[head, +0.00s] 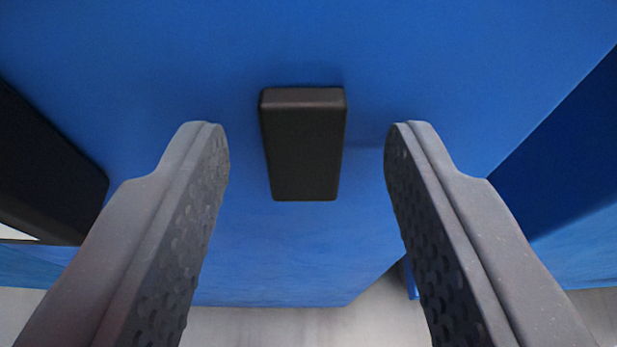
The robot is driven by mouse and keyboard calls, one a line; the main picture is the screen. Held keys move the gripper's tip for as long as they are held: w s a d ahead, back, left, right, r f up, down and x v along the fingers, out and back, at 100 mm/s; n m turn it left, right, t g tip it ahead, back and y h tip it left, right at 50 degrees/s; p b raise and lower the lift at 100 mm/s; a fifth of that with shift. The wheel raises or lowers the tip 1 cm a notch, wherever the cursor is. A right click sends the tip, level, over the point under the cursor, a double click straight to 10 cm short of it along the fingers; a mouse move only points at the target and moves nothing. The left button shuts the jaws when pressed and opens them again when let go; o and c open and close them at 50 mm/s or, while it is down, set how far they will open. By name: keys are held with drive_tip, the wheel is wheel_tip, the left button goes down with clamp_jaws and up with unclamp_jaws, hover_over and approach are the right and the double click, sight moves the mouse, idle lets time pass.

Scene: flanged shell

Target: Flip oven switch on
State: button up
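A black rectangular block (304,150), which looks like the switch, stands out from a blue panel (300,45). It shows in the middle of the head view, with its lighter top edge visible. My gripper (306,140) is open, with one grey finger to the left of the block and one to the right. There is a clear gap between each finger and the block. I cannot tell exactly how far the fingertips are from the panel.
A larger black part (45,180) sits on the blue surface at the left edge. A darker blue side face (570,150) is at the right. A pale grey floor (270,325) shows below, with a small blue piece at lower right.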

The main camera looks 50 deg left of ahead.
drive_tip(key=shift+s, duration=0.1)
drive_tip(key=p+v, duration=0.1)
drive_tip(key=v, duration=1.2)
drive_tip(key=shift+s+d+p, duration=0.3)
drive_tip(key=shift+p, duration=0.1)
drive_tip(key=shift+w, duration=0.1)
